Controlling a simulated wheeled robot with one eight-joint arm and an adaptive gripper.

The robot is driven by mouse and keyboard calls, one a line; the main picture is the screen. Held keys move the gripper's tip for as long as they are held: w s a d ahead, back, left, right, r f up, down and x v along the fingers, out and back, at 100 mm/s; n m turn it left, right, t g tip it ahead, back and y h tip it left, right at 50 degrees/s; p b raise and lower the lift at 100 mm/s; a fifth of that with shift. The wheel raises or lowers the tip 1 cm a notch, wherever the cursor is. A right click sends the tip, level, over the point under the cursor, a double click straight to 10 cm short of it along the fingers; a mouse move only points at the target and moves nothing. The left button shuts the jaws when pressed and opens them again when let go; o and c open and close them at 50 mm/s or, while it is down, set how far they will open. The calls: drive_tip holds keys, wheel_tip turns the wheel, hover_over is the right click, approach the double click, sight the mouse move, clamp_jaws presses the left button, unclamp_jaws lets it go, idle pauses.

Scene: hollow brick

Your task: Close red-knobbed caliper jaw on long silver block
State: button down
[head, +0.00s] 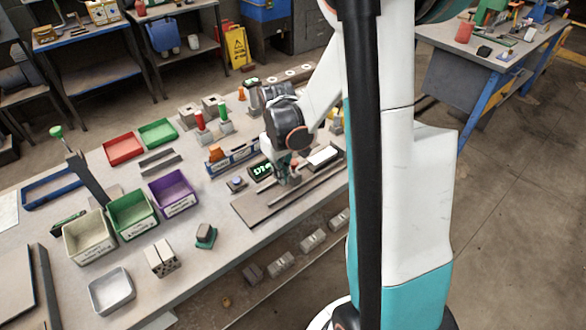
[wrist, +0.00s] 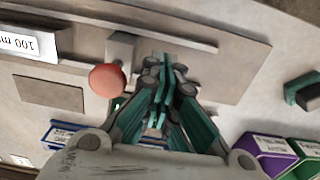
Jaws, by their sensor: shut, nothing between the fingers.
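The red knob (wrist: 107,80) stands on a grey caliper jaw (wrist: 121,47) in the wrist view. The block labelled "100 mm" (wrist: 28,44) lies left of this jaw, with a visible gap between them. In the head view the labelled block (head: 322,156) lies right of my gripper. My gripper (wrist: 163,75) is shut and empty, with its fingers together just right of the knob and jaw in the wrist view. I cannot tell whether they touch the jaw. In the head view my gripper (head: 284,177) partly hides the jaw and knob.
A long metal rail (wrist: 150,22) runs behind the jaw. A green-lit display (head: 262,170) and a blue tray (head: 232,158) stand close to my gripper. Purple (head: 174,192) and green (head: 131,213) bins stand farther left. The bench front edge is near the rail.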

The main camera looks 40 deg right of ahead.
drive_tip(key=shift+f+b, duration=1.05)
drive_tip(key=shift+f, duration=0.3)
